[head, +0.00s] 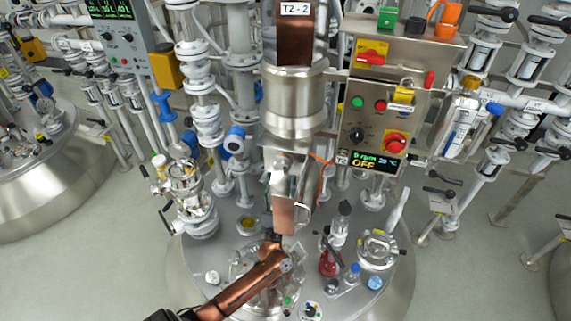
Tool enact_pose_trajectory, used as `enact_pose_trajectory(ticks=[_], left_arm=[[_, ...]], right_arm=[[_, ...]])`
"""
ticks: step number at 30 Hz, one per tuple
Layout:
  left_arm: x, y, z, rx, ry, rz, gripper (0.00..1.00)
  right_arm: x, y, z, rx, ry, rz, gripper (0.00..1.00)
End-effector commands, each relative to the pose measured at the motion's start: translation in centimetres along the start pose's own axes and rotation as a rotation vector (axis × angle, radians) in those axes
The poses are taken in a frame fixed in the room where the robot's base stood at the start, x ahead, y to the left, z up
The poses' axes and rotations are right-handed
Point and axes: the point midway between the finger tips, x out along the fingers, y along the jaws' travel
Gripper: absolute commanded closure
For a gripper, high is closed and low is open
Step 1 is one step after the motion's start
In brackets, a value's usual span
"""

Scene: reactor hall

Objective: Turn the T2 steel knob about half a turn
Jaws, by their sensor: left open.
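The T2 control box (379,100) is a steel panel at upper right of centre. Its display (377,161) reads OFF. A dark round knob (358,135) sits on its lower left face; I cannot make out its metal or pointer clearly. My left gripper (276,239) is at the end of a copper-coloured arm above the vessel lid, well below and left of the panel. It is open and touches no knob; its fingers are small and partly blend with the copper post behind. My right gripper is not in view.
A steel motor housing labelled T2-2 (295,100) stands between the arm and the panel's left side. Lid fittings, a red bottle (327,262) and a sight glass (378,248) crowd the vessel lid. An orange cable hangs beside the panel. Pipes and valves flank both sides.

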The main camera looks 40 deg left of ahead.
Motion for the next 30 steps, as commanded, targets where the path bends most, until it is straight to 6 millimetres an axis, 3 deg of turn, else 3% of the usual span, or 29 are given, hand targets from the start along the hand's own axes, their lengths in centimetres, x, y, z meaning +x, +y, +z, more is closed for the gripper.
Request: enact_pose_trajectory(ticks=[3,10,21,30], left_arm=[[2.2,0.0,0.1,0.0,-0.003,0.001,0.44],[4.8,0.1,0.1,0.003,0.0,0.001,0.44],[5.3,0.3,0.1,0.006,0.0,0.002,0.44],[5.3,0.4,0.1,0.006,0.0,0.002,0.65]], right_arm=[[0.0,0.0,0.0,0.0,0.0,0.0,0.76],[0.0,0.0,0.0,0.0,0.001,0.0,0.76],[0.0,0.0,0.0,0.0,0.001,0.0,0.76],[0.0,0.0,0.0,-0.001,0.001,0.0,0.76]])
